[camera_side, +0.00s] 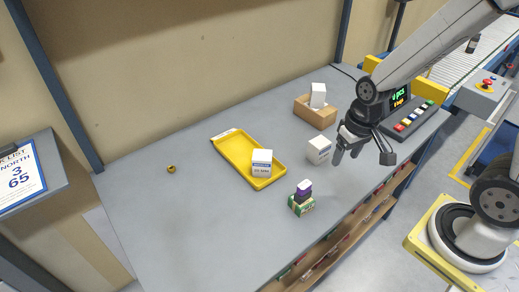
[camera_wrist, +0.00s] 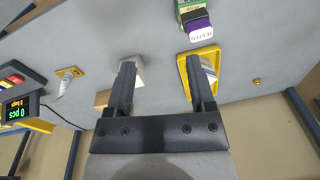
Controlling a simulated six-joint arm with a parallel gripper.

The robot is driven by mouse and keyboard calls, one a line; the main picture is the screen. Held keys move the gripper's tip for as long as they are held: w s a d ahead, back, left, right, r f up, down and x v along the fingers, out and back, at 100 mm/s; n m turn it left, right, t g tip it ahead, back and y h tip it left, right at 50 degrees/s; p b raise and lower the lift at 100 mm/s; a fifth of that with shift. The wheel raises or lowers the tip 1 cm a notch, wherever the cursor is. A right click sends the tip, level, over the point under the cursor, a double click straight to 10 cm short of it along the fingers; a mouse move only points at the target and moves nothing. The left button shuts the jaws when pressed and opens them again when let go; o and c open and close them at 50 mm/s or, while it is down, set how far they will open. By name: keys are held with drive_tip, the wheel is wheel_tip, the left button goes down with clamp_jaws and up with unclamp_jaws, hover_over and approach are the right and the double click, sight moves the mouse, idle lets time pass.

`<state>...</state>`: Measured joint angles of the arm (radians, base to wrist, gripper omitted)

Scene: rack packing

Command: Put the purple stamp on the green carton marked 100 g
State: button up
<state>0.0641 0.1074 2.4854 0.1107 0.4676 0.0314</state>
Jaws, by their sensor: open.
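The green carton (camera_side: 301,207) stands on the grey table near its front edge, with white print too small to read in the side view. The purple stamp (camera_side: 304,187) sits on top of it, with a dark band at its lower part. The wrist view shows the carton (camera_wrist: 188,4) at the top edge, partly cut off, and the stamp (camera_wrist: 197,25) with a pale marked face. My gripper (camera_side: 347,152) is open and empty, up and to the right of the stamp and apart from it. Its two fingers (camera_wrist: 160,75) also show in the wrist view.
A yellow tray (camera_side: 233,155) holds a white carton (camera_side: 262,162). Another white carton (camera_side: 319,149) stands close to my gripper in the picture. A brown box (camera_side: 313,113) with a white carton, a button panel with display (camera_side: 400,97) and a small brass piece (camera_side: 171,169) are around.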

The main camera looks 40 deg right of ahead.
drive_tip(key=shift+a+r+n+t+h, duration=0.3)
drive_tip(key=shift+a+r+n+t, duration=0.15)
drive_tip(key=shift+r+n+t, duration=0.5)
drive_tip(key=shift+f, duration=0.15)
idle(0.5)
